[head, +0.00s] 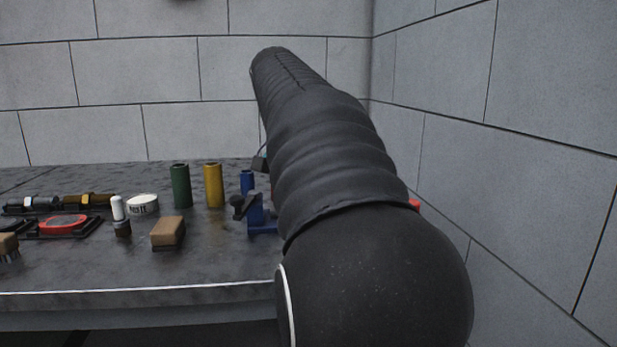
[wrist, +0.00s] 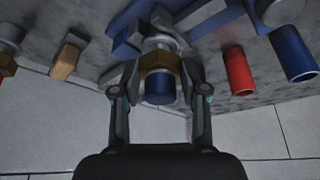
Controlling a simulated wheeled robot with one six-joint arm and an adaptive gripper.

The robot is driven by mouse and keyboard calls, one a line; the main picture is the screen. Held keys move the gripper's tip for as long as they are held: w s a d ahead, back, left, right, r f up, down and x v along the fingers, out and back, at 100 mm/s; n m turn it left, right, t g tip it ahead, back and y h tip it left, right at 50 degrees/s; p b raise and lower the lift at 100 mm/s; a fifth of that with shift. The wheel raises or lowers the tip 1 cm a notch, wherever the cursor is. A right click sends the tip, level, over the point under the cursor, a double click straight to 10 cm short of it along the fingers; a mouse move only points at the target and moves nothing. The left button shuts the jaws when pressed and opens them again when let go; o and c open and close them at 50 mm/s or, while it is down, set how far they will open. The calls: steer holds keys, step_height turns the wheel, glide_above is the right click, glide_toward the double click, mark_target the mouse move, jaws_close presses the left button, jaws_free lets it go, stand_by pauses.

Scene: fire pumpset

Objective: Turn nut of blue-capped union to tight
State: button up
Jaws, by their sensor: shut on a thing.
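The union shows in the wrist view, with a brass nut (wrist: 158,64) and a blue cap (wrist: 160,91) on the end facing me. A pale metal part of it lies behind the nut. My gripper (wrist: 160,79) is shut on the nut, one finger on each side, with the blue cap between the fingers. A blue holder (wrist: 124,44) stands behind and beside the union. In the head view my arm hides the union and my gripper; a blue vise-like holder (head: 257,214) shows just left of the arm.
In the wrist view a red cylinder (wrist: 239,72) and a blue cylinder (wrist: 292,55) stand right of my gripper. Block walls close the back and right.

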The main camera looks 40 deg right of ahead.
steer(key=m+g, duration=0.1)
steer(key=m, duration=0.1)
steer(key=m+g, duration=0.1)
steer(key=m, duration=0.2)
steer(key=shift+w+d+f+m, duration=0.1)
steer(key=shift+w+m, duration=0.05)
steer(key=shift+m, duration=0.15)
steer(key=shift+m+g, duration=0.8)
steer(key=shift+m, duration=1)
steer(key=o, duration=1.1)
steer(key=shift+d, duration=0.1)
steer(key=shift+o, duration=0.2)
steer(key=shift+w, duration=0.1)
